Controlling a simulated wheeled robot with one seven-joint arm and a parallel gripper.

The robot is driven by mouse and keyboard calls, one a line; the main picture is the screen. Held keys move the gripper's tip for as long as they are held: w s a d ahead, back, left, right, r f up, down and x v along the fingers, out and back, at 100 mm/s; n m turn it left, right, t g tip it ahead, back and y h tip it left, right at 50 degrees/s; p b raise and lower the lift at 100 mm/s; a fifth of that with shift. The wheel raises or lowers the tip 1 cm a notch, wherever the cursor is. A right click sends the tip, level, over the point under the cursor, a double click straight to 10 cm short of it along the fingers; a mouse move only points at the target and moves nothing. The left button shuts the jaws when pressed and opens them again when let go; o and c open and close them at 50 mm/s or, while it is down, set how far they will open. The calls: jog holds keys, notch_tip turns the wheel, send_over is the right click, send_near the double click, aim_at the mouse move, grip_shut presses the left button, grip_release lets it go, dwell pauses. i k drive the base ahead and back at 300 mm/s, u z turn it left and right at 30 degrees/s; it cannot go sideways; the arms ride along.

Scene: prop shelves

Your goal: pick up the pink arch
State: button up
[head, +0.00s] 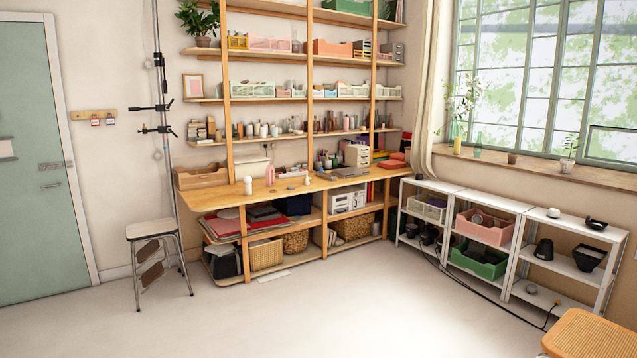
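I cannot make out a pink arch for certain. A small upright pink thing (270,175) stands on the wooden worktop (345,183); it looks more like a bottle, but it is too small to be sure. A white rounded thing (248,185) stands to its left, near the worktop's front edge. Other small pieces lie on the worktop to the right of the pink thing, too small to identify. My gripper is not in view.
The pale floor (290,315) is open in front. A metal-legged stool (152,229) stands left, a woven seat (595,335) at the lower right. Low white shelves (487,202) line the right wall; a dark cable (470,288) runs along the floor before them.

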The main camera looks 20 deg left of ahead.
aim_at(269, 169)
jog(key=u, duration=0.25)
jog(key=i, duration=2.45)
jog(key=u, duration=0.55)
jog(key=i, duration=1.75)
jog(key=u, duration=0.5)
jog(key=i, duration=1.6)
jog(key=u, duration=0.35)
jog(key=i, duration=2)
jog(key=u, duration=0.15)
